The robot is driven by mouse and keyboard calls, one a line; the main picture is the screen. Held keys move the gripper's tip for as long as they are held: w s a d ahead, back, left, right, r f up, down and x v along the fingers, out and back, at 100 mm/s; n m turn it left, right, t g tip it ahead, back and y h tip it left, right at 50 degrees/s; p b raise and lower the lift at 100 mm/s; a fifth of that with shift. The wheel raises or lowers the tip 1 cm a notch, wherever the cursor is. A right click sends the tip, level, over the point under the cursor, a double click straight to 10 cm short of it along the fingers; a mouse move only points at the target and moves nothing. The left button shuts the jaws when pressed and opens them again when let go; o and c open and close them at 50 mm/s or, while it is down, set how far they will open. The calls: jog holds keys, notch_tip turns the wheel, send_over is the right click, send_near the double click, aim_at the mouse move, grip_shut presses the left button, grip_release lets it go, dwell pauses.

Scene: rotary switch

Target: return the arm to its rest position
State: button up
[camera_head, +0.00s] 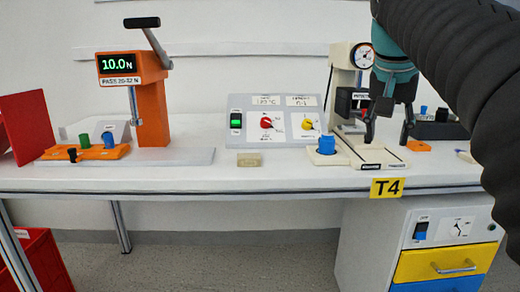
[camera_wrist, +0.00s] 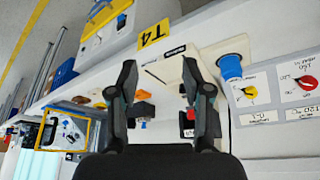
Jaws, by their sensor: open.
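My gripper (camera_head: 389,122) is at the right of the bench in the head view, in front of the cream press stand, with its fingers pointing down. The fingers are spread apart with nothing between them. The wrist view also shows my gripper (camera_wrist: 160,66) open and empty. The sloped grey control panel (camera_head: 252,104) stands left of my gripper, apart from it. It carries a red rotary knob (camera_head: 266,123), a yellow rotary knob (camera_head: 306,124) and a lit green switch (camera_head: 236,120). The wrist view shows the red knob (camera_wrist: 306,82) and yellow knob (camera_wrist: 249,91) at its right.
A cream press stand (camera_head: 341,75) with a dial and a blue-knobbed fixture (camera_head: 326,146) is close to my gripper. An orange force tester (camera_head: 150,105) reads 10.0 N at left. A small tan block (camera_head: 249,160) lies near the front edge.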

jog(key=s+a+f+n+y+p, duration=0.1)
jog(key=s+a+f+n, duration=0.2)
jog(key=s+f, duration=0.6)
jog(key=s+a+f+n+t+y+p, duration=0.1)
jog(key=s+a+f+n+p, duration=0.1)
jog(key=s+a+f, duration=0.3)
jog(key=s+f+n, duration=0.1)
jog(key=s+f, duration=0.3)
jog(key=f, duration=0.7)
jog(key=shift+f, duration=0.4)
